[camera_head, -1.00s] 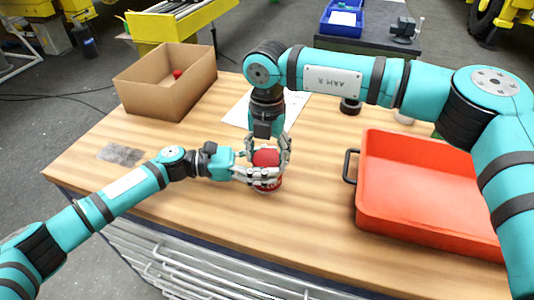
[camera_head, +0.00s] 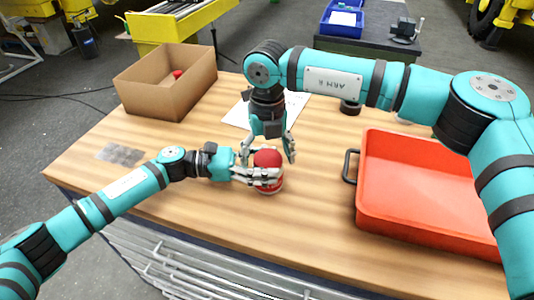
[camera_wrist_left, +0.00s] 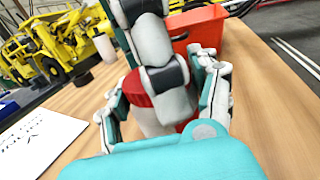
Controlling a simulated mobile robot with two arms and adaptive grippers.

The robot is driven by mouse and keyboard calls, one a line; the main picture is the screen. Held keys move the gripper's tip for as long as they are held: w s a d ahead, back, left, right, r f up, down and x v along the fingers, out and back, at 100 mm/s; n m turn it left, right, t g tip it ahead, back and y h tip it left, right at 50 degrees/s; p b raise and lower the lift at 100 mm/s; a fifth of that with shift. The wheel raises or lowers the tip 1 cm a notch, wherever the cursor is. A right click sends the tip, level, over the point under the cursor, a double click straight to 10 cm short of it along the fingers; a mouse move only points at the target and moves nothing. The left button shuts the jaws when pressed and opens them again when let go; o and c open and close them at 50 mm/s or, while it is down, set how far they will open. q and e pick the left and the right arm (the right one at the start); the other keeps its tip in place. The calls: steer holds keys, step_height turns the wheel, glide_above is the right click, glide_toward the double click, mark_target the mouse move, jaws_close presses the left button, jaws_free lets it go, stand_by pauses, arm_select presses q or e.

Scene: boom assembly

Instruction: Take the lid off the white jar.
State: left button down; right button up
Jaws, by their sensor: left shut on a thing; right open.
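The white jar (camera_head: 270,188) stands on the wooden table, its rounded red lid (camera_head: 267,157) on top. My left gripper (camera_head: 268,178) comes in from the left and is shut on the jar's body below the lid, covering much of it. In the left wrist view the lid (camera_wrist_left: 134,90) and the pale jar body (camera_wrist_left: 150,122) show between my fingers. My right gripper (camera_head: 267,151) points down from above, open, with its fingers spread on either side of the lid. Whether a finger touches the lid I cannot tell.
An orange-red tray (camera_head: 430,222) with a dark handle stands at the right. A cardboard box (camera_head: 163,103) with a small red thing inside stands at the back left. A white sheet (camera_head: 237,113) lies behind the jar. The table front is clear.

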step_height(320, 180, up, 4)
steer(key=shift+r, duration=0.2)
steer(key=shift+c, duration=0.2)
steer(key=m, duration=0.1)
steer(key=r+m, duration=0.1)
steer(key=shift+r+m, duration=0.3)
steer(key=shift+m, duration=0.1)
steer(key=r+m, duration=0.1)
steer(key=m, duration=0.2)
steer(key=shift+d+r+m, duration=0.1)
steer(key=shift+r+m, duration=0.2)
steer(key=shift+r, duration=0.05)
steer(key=shift+f, duration=0.1)
step_height(320, 180, down, 8)
steer(key=shift+r, duration=0.25)
steer(key=shift+c, duration=0.3)
